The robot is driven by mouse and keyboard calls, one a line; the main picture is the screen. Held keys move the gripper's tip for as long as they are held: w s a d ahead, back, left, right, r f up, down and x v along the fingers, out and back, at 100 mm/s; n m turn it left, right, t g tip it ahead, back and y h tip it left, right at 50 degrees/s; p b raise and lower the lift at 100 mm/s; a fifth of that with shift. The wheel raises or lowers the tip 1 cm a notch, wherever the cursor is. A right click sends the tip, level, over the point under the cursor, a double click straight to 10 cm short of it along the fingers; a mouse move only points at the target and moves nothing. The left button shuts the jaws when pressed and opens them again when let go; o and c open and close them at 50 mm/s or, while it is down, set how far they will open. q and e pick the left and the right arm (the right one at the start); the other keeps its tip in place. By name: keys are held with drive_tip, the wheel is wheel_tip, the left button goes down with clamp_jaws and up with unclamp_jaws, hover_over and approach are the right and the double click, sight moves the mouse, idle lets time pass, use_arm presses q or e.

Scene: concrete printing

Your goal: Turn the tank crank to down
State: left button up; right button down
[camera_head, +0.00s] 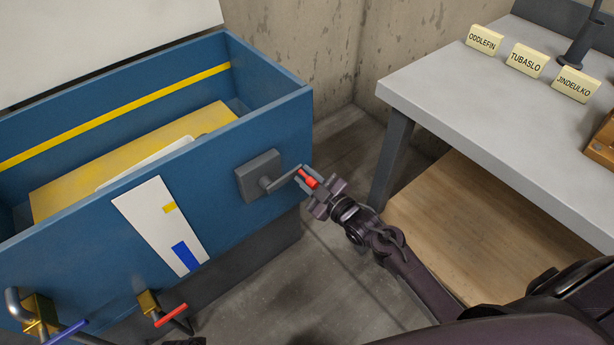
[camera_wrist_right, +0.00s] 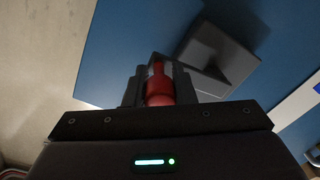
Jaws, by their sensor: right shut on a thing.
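The blue tank (camera_head: 85,190) stands at the left with its top open. The tank crank (camera_head: 283,180) sits on a grey square mount (camera_head: 257,172) on the tank's front wall near its right corner. Its grey arm reaches right and slightly up to a red handle (camera_head: 308,178). My right gripper (camera_head: 313,184) is shut on the red handle. In the right wrist view the red handle (camera_wrist_right: 158,85) is between the fingers, with the grey mount (camera_wrist_right: 213,57) beyond. My left gripper cannot be made out.
A white plate (camera_head: 160,225) with yellow and blue marks is on the tank's front. Valves with blue (camera_head: 66,332) and red (camera_head: 171,315) handles are low at the left. A grey table (camera_head: 480,120) with name cards (camera_head: 527,60) stands at the right. Floor shows between.

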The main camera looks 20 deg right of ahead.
use_arm(q)
drive_tip(key=s+a+f+p, duration=0.3)
drive_tip(key=s+f, duration=0.1)
drive_tip(key=f, duration=0.4)
drive_tip(key=s+a+f+p, duration=0.2)
drive_tip(key=s+p, duration=0.4)
drive_tip(key=s, duration=0.7)
drive_tip(key=shift+f, duration=0.5)
use_arm(e)
drive_tip(key=s+a+r+n, duration=0.3)
drive_tip(key=a+r+n, duration=0.5)
drive_tip(key=n, duration=0.8)
drive_tip(key=shift+a+h, duration=0.25)
drive_tip(key=shift+h, duration=0.05)
use_arm(q)
drive_tip(key=shift+w+a, duration=0.1)
use_arm(e)
drive_tip(key=c, duration=1.2)
unclamp_jaws()
drive_tip(key=shift+a+f, duration=0.1)
